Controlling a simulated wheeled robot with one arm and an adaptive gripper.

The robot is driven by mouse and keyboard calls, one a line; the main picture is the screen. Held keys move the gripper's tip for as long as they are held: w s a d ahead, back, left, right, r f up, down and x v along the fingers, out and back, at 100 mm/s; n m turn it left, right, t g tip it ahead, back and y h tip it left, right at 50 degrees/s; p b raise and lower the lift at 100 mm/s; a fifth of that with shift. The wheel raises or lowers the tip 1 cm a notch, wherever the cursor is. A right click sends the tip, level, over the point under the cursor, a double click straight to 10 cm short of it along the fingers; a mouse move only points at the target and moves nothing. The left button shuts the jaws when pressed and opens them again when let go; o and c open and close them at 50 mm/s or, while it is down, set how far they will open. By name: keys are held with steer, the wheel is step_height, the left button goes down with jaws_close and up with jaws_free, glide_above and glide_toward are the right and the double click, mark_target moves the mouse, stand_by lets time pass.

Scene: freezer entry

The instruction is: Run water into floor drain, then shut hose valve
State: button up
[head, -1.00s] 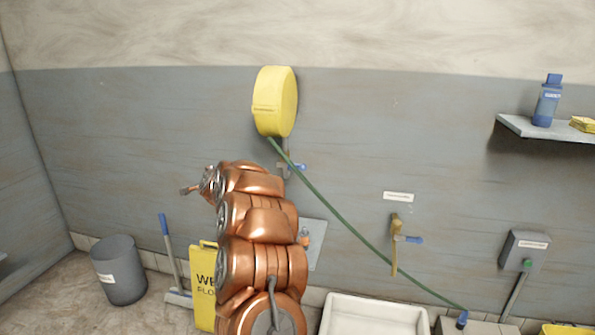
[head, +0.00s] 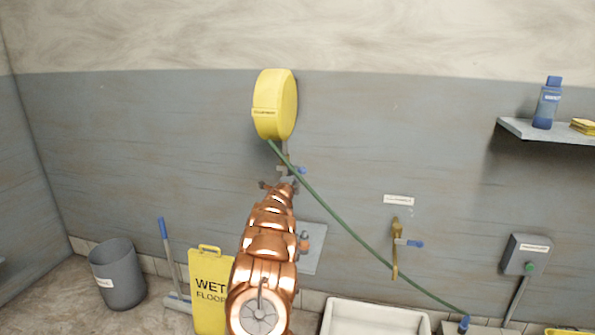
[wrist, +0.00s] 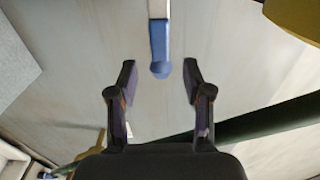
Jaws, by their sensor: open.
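The hose valve (head: 283,170), with a blue lever (head: 300,171), is on the grey wall below the yellow hose reel (head: 275,104). My gripper (head: 279,186) is just below and in front of it, open and empty. In the wrist view the rounded end of the blue lever (wrist: 159,45) points in between the open fingertips (wrist: 159,82), with a gap to each finger. The green hose (head: 345,231) runs from the reel down right to a blue nozzle (head: 463,323) at the bottom edge. I see no floor drain.
A brass tap (head: 396,245) with a blue lever is on the wall right of my arm. A white basin (head: 335,315) stands below it. A wet floor sign (head: 208,285), mop and grey bin (head: 118,275) stand at left. A shelf (head: 540,131) is upper right.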

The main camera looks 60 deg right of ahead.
steer(key=shift+p+x, duration=0.35)
steer(key=shift+x, duration=0.55)
steer(key=p+x, duration=0.1)
steer(key=x, duration=0.1)
steer(key=p+x, duration=0.2)
steer(key=shift+r, duration=0.25)
steer(key=shift+d+f, duration=0.1)
steer(key=shift+w+f, duration=0.1)
jaws_close()
